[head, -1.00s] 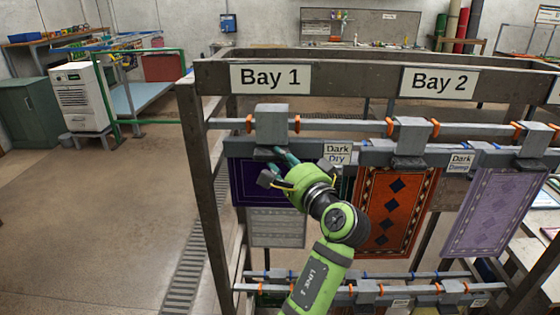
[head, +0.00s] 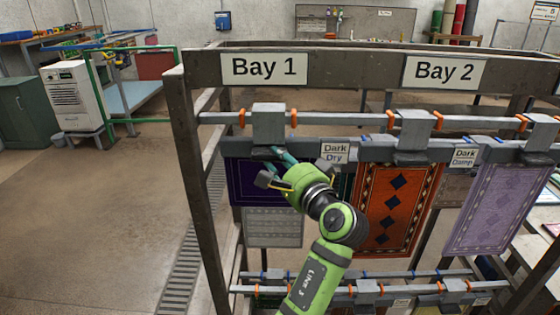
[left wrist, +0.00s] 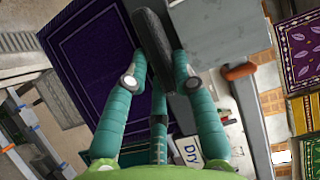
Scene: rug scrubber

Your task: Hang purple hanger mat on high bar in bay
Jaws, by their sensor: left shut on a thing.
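The purple hanger mat (head: 244,184) hangs below a grey hanger under the Bay 1 sign (head: 264,69). Its grey hanger block (head: 268,124) is at the high bar (head: 340,118), between two orange rings; I cannot tell whether it rests on the bar. My left gripper (head: 277,163) is at the front of this hanger and covers part of the mat. In the left wrist view, its teal fingers are shut on a dark curved part of the hanger (left wrist: 152,45), with the purple mat (left wrist: 90,62) beside it. My right gripper is not in view.
An orange patterned mat (head: 396,208) and a lilac mat (head: 497,208) hang to the right. A pale grey mat (head: 273,227) shows below the purple one. A dark frame post (head: 196,190) stands left. A lower bar (head: 370,288) holds more hangers. Floor at left is clear.

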